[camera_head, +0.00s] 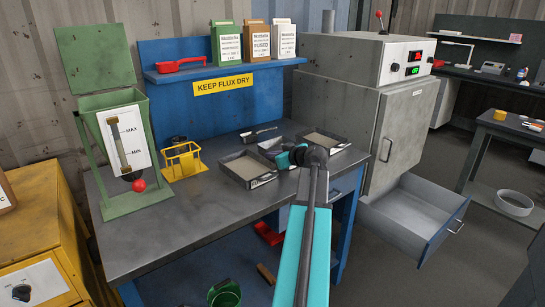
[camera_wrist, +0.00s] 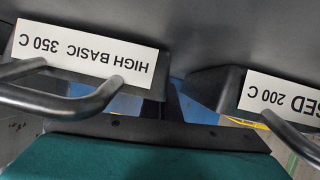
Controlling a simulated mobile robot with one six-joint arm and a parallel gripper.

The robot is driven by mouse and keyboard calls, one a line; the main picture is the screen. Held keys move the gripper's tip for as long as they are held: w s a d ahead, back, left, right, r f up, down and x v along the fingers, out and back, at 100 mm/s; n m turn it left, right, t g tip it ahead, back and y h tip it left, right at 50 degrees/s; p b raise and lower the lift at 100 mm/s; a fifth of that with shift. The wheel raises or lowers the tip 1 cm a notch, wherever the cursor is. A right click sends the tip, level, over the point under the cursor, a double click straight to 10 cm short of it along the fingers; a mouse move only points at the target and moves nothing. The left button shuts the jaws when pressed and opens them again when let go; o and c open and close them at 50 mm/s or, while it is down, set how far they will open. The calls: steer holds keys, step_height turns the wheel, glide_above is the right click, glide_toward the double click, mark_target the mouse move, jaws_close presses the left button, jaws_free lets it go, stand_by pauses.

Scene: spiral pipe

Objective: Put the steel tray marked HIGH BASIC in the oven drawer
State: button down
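Two shallow grey trays lie on the workbench. The wrist view shows their front labels upside down: one reads HIGH BASIC 350 C (camera_wrist: 85,55), the other ends in "SED 200 C" (camera_wrist: 283,100). As that view is inverted, the HIGH BASIC tray appears to be the right one (camera_head: 325,139) and the other tray the left one (camera_head: 236,170). Each has a bar handle in front. My gripper (camera_head: 284,158) is just above the bench, in front of and between the trays; its fingers cannot be made out. The oven drawer (camera_head: 412,214) is pulled out, empty, low at right.
The oven cabinet (camera_head: 405,125) stands right of the bench, door closed. A yellow rack (camera_head: 182,163) and a green hopper (camera_head: 120,150) stand at the bench's left. A scoop or brush (camera_head: 258,133) lies behind the trays. The bench's front left (camera_head: 175,235) is clear.

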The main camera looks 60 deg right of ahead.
steer(key=c, duration=2)
jaws_free()
steer(key=shift+r, duration=0.1)
steer(key=v, duration=1.2)
steer(key=shift+s, duration=0.1)
